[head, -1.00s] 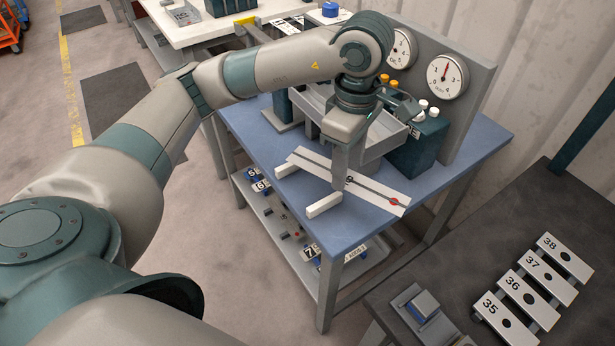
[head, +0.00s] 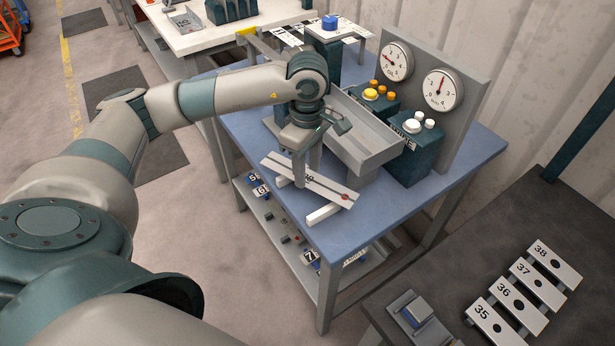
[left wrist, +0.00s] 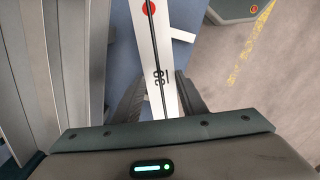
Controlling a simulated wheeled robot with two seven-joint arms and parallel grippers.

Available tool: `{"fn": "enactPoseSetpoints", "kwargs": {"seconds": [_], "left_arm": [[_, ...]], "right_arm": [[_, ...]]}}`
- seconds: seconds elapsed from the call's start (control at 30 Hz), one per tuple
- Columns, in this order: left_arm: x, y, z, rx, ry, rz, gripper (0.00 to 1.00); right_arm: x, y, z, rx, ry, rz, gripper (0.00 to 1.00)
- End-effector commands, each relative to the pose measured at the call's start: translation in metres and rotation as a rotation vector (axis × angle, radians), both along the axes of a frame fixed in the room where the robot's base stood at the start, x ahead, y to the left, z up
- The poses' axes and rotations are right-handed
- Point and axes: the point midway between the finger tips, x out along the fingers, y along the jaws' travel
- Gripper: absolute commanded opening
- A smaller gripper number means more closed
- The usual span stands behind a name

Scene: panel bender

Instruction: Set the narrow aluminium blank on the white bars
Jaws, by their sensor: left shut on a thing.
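The narrow aluminium blank (head: 326,186) is a pale strip with a dark line along it and a red dot near its right end. My left gripper (head: 306,176) is shut on it near its middle. The white bars are at the blue table's front left edge; the nearer bar (head: 331,213) sticks out from under the strip, and little of the farther bar (head: 283,182) shows. The strip lies across above them; I cannot tell if it touches. In the left wrist view the blank (left wrist: 150,55) runs between the fingers of my left gripper (left wrist: 160,100). My right gripper is out of view.
A grey tray (head: 365,143) and a teal box with white buttons (head: 416,152) stand just behind on the blue table (head: 420,203). A gauge panel (head: 465,68) rises behind. Several numbered plates (head: 538,268) lie on the dark table at right.

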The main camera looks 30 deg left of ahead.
Motion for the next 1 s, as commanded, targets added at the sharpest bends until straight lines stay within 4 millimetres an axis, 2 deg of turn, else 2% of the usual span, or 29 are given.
{"fn": "enactPoseSetpoints", "kwargs": {"seconds": [0.27,0.63,1.0], "left_arm": [[0.0,0.0,-0.002,0.0,0.001,0.0,0.13],[-0.001,0.0,-0.038,0.0,0.002,0.001,0.13],[0.0,0.0,-0.043,0.0,0.0,0.0,0.13]], "right_arm": [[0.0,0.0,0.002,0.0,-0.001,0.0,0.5],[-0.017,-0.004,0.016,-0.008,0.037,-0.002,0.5],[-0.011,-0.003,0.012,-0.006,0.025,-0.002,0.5]]}}
